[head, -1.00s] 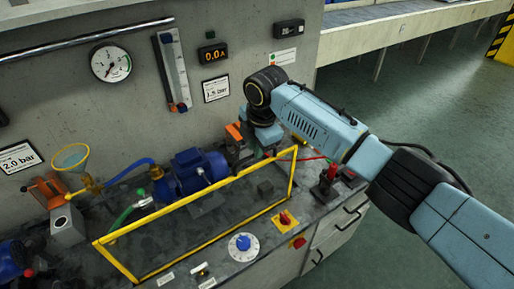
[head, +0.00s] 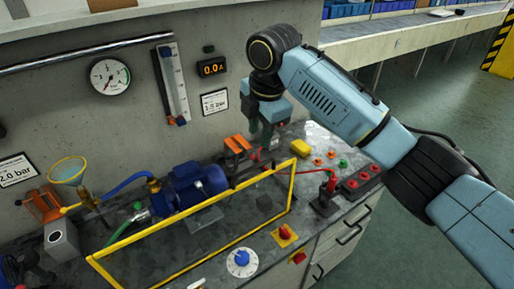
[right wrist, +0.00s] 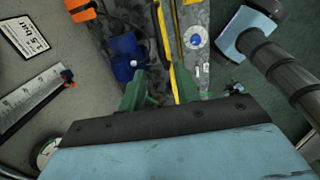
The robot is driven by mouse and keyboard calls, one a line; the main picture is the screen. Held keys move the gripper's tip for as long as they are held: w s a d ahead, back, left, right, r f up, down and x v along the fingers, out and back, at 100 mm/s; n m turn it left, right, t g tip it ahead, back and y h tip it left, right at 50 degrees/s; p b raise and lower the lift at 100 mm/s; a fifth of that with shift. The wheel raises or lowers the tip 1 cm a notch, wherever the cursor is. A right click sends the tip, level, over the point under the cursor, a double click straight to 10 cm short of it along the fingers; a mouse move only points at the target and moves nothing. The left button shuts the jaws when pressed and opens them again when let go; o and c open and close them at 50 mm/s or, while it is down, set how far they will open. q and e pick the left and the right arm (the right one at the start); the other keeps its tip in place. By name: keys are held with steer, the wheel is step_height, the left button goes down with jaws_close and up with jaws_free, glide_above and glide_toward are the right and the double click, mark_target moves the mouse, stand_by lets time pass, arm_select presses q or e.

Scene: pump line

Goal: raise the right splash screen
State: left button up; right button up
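A yellow-framed splash screen (head: 190,210) stands upright on the bench in front of the blue pump motor (head: 193,187) in the head view. It is the only screen frame I can make out. My right gripper (head: 265,131) hangs over the back of the bench, behind the screen's right end and apart from it. In the right wrist view the green fingers (right wrist: 161,93) are spread with nothing held between them. Yellow bars (right wrist: 163,40) show beyond them, with the motor (right wrist: 126,56) to the left. My left gripper is not in view.
A blue dial (head: 241,259), a red rotary switch (head: 286,234) and a red-handled lever (head: 328,190) stand at the bench's front and right. An orange bracket (head: 236,149) is close to the right gripper. A gauge (head: 110,76) and a level scale (head: 171,84) are on the wall.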

steer(key=shift+s+d+r, duration=0.1)
steer(key=shift+r, duration=0.6)
steer(key=shift+s+d+r, duration=0.1)
steer(key=shift+r, duration=0.55)
